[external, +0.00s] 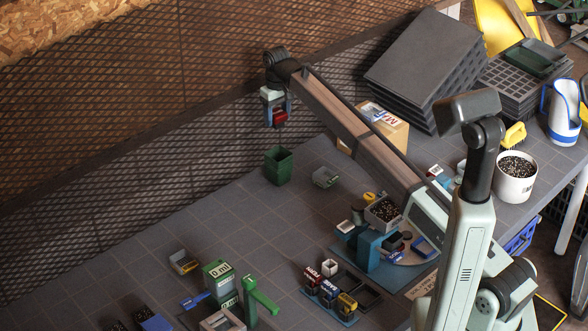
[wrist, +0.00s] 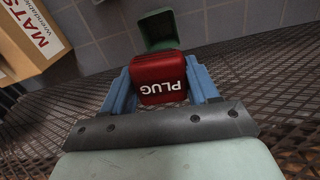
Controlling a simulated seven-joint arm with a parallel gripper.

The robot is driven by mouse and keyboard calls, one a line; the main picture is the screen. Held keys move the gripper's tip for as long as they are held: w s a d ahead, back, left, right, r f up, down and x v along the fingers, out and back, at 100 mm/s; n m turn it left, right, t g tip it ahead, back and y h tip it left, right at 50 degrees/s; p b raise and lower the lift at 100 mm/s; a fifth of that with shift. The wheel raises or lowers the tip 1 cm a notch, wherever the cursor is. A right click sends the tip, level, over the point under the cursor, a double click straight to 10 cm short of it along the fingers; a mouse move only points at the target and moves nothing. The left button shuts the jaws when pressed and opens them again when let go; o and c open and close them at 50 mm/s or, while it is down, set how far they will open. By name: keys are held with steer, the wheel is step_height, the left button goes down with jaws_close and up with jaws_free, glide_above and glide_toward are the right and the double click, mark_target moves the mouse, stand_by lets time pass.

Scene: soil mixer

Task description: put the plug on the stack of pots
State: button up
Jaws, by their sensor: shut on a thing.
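The plug is a red block with white "PLUG" lettering, seen in the wrist view (wrist: 160,80) between the two blue fingers of my gripper (wrist: 161,82). My gripper (external: 278,112) is shut on the plug (external: 280,118) and holds it in the air at the upper middle of the external view. The stack of pots (external: 279,168) is dark green and square, standing on the table below my gripper. The plug is apart from it in the external view. In the wrist view the green pot (wrist: 158,28) shows behind the plug, partly hidden by it.
A cardboard box (external: 385,128) stands farther right, under my arm. The mesh wall (external: 170,130) rises behind. The table left of the pots is clear. Several small containers stand toward the front.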

steer(key=shift+s+d+f+n, duration=0.1)
steer(key=shift+s+d+n, duration=0.1)
steer(key=shift+n, duration=0.2)
steer(key=shift+f, duration=0.3)
glide_toward(278, 153)
steer(key=shift+s+f, duration=0.1)
steer(key=shift+f, duration=2.45)
steer(key=shift+f, duration=0.1)
steer(key=o, duration=1.1)
step_height(278, 153, up, 12)
steer(key=shift+r, duration=0.15)
